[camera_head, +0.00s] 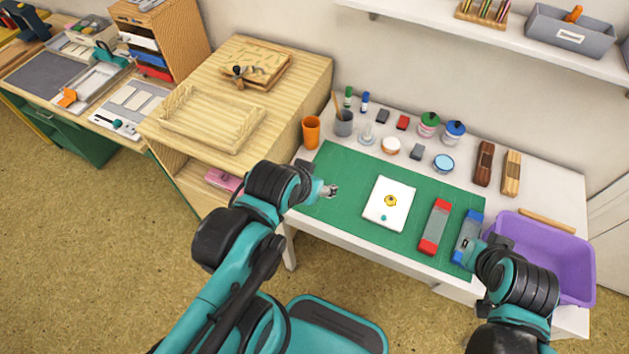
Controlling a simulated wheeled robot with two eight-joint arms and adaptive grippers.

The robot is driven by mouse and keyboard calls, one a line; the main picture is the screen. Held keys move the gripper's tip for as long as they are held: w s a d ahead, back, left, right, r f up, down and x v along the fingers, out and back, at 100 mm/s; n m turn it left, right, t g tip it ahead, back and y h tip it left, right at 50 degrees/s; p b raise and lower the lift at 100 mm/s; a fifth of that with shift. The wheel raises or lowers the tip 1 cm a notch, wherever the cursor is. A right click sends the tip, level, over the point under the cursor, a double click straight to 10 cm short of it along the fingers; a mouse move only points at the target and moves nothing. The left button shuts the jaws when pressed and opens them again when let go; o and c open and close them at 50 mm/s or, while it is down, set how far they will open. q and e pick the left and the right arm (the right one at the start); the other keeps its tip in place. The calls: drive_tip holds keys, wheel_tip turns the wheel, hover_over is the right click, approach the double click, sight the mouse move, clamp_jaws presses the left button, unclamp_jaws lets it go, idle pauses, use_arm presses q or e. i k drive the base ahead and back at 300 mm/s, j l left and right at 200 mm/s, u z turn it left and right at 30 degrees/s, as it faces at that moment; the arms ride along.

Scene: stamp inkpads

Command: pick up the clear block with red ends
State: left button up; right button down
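The clear block with red ends (435,227) lies on the green mat (340,166), right of the white sheet, with its long side running front to back. A similar clear block with blue ends (468,235) lies just right of it. My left gripper (332,190) is above the left part of the mat, left of the white sheet and well apart from the red-ended block. My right gripper (466,244) is at the front part of the blue-ended block in the picture; I cannot tell whether it touches it. Both fingertip pairs are too small to judge.
A white sheet (378,210) with a yellow flower print lies mid-mat. A purple bin (567,264) stands at the right table end. Cups, jars and small pads, including an orange cup (311,131), line the back. Bare mat lies left of the sheet.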

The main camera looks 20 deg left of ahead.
sight(429, 242)
drive_tip(key=l+z, duration=0.15)
drive_tip(key=l, duration=0.4)
drive_tip(key=i+l+z, duration=0.15)
drive_tip(key=l, duration=0.35)
drive_tip(key=l+z, duration=0.15)
drive_tip(key=l, duration=0.4)
